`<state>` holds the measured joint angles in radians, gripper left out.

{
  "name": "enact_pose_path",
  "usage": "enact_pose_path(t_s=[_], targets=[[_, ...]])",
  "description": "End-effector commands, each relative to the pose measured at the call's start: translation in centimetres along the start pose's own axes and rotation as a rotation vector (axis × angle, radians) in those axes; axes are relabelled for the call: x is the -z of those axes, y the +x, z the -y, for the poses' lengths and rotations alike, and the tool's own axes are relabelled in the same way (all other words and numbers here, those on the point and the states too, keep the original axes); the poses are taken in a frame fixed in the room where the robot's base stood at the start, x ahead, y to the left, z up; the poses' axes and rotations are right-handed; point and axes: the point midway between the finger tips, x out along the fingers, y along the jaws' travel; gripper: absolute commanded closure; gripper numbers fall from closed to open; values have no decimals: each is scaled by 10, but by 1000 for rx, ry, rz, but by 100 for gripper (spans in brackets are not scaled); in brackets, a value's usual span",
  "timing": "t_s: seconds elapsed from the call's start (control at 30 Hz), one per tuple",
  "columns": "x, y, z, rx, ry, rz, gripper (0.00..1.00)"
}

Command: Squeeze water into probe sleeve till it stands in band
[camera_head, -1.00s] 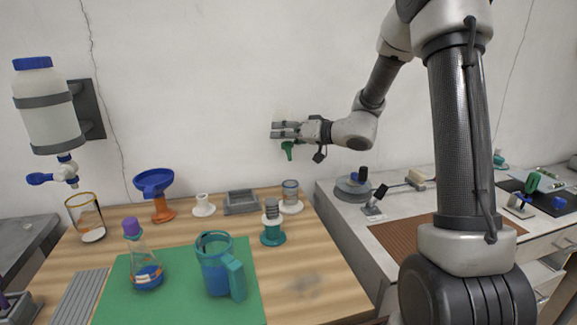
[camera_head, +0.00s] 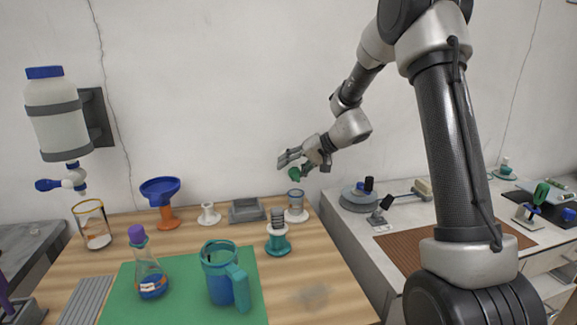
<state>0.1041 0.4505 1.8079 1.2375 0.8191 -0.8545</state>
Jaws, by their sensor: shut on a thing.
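My gripper (camera_head: 284,159) is in front of the wall, above the back right of the wooden table. It is shut on a small green thing (camera_head: 295,174), whose lower end points down. The green thing is above a clear grey cylinder (camera_head: 296,199) on a white round foot, with a small gap or none; I cannot tell whether its tip is inside. The cylinder may be the probe sleeve. No band or water level can be made out in it. A grey ribbed piece on a white and teal stand (camera_head: 278,240) is in front of it.
A teal jug (camera_head: 226,278) and a purple-capped flask (camera_head: 149,275) stand on a green mat (camera_head: 187,302). A blue funnel (camera_head: 160,190), a glass beaker (camera_head: 92,224) and a grey tray (camera_head: 247,210) are behind. The front right tabletop is clear.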

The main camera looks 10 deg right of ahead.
Motion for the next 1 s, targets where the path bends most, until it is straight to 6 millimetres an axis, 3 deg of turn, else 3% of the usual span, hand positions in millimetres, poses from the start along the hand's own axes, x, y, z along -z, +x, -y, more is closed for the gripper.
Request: enact_pose_path(t_s=[0.27,0.63,1.0], targets=[[-7,-6,4,-60,136,157,63],[-30,-22,9,-222,520,580,63],[13,-31,31,-123,1257,651,63]])
